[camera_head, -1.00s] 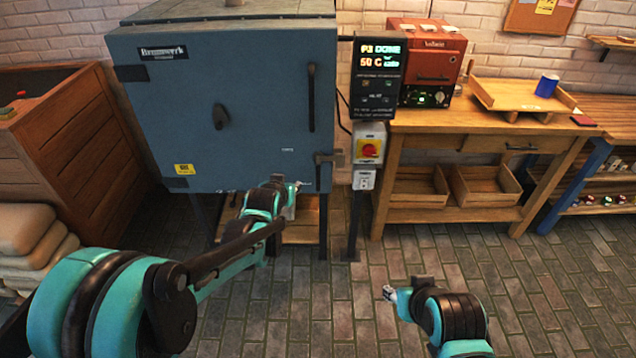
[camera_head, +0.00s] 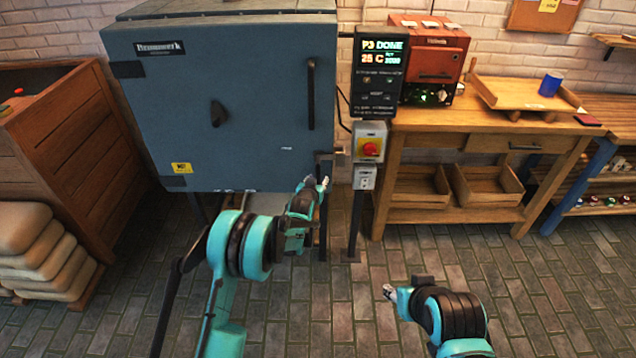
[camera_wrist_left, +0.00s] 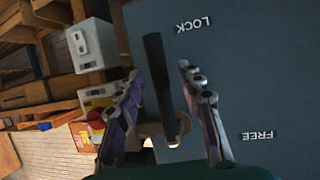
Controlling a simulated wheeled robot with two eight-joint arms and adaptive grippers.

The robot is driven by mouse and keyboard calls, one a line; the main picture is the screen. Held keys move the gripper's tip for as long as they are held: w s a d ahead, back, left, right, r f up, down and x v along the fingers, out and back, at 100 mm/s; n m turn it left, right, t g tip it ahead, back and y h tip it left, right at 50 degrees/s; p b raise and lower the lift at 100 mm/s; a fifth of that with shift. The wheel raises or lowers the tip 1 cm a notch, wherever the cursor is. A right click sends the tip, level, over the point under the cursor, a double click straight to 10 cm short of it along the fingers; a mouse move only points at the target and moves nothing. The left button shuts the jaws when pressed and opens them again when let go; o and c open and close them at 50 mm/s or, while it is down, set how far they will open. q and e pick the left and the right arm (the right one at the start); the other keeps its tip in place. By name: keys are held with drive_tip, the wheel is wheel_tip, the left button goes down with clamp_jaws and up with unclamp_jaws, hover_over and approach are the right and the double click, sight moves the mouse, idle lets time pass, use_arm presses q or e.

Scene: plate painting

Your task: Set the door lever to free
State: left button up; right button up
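The door lever (camera_wrist_left: 157,75) is a dark bar on the blue-grey kiln door (camera_head: 250,110), near its lower right edge. In the left wrist view its upper end lies near the LOCK label (camera_wrist_left: 193,24). The FREE label (camera_wrist_left: 258,135) is to the lower right, away from the bar. My left gripper (camera_head: 318,184) is at the lever; its fingers (camera_wrist_left: 158,85) stand apart on either side of the bar. Contact cannot be told. In the head view the gripper hides part of the lever. My right gripper (camera_head: 388,292) hangs low over the floor, away from the door.
A control panel (camera_head: 378,75) and a box with a red knob (camera_head: 369,148) stand just right of the door. A wooden workbench (camera_head: 450,122) is further right, a wooden cabinet (camera_head: 70,150) at left. The floor in front is clear.

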use_arm(q)
drive_tip(key=shift+w+d+f, duration=0.1)
drive_tip(key=shift+w+f, duration=0.15)
drive_tip(key=shift+w, duration=0.45)
clamp_jaws()
